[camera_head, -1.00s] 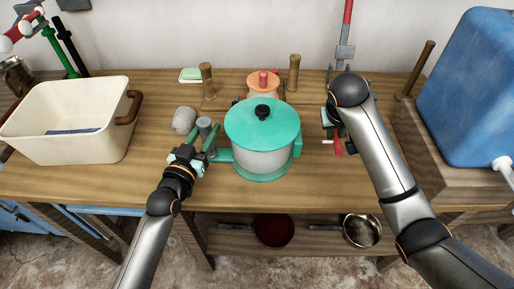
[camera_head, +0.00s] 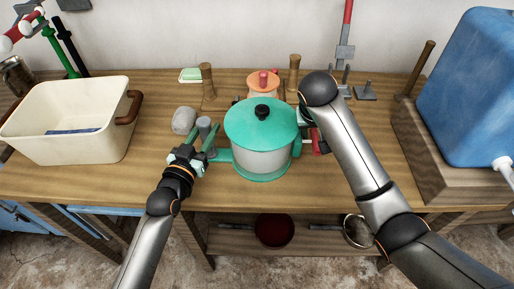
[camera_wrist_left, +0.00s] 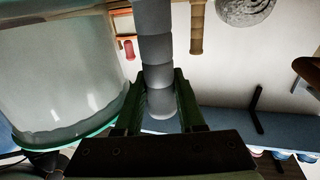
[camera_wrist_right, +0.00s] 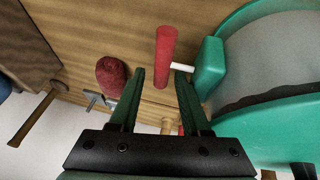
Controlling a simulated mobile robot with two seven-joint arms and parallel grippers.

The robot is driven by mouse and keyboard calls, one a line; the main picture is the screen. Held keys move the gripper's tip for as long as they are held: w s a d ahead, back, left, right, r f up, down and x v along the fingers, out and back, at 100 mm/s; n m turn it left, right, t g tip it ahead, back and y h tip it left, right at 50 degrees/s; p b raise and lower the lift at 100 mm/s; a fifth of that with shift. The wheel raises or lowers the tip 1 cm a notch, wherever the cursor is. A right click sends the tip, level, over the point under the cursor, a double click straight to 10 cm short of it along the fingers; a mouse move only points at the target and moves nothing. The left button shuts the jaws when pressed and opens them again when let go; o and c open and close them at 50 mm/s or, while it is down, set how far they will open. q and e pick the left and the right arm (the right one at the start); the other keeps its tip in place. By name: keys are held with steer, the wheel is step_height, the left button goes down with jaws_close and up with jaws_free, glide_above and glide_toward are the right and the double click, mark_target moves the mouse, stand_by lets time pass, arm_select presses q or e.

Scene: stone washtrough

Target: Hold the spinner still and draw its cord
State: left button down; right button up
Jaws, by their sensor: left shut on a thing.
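The spinner (camera_head: 262,160) stands on the table, with a green lid, black knob, clear bowl and green base. A grey upright post (camera_head: 204,123) rises at its left; it also shows in the left wrist view (camera_wrist_left: 156,45). My left gripper (camera_head: 201,141) is shut on that post. A red pull handle (camera_wrist_right: 166,58) sits beside the spinner's green side housing (camera_wrist_right: 208,68), joined by a short white cord (camera_wrist_right: 183,67). My right gripper (camera_wrist_right: 160,72) is open, with the handle between its fingertips. In the head view my right arm hides most of that gripper.
A cream tub (camera_head: 70,140) is at the left, a grey stone-like lump (camera_head: 184,120) near the post. Wooden posts (camera_head: 293,72) and an orange pot (camera_head: 262,88) stand behind. A blue container (camera_head: 470,85) is at the right. A dark red object (camera_wrist_right: 111,76) lies nearby.

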steer(key=shift+o, duration=0.4)
steer(key=shift+a, duration=0.1)
steer(key=shift+r, duration=0.35)
step_height(320, 180, up, 5)
steer(key=shift+w+r, duration=0.1)
steer(key=shift+r, duration=0.55)
stand_by(1.2)
arm_select(q)
steer(key=shift+c, duration=2.2)
jaws_free()
steer(key=shift+s, duration=0.1)
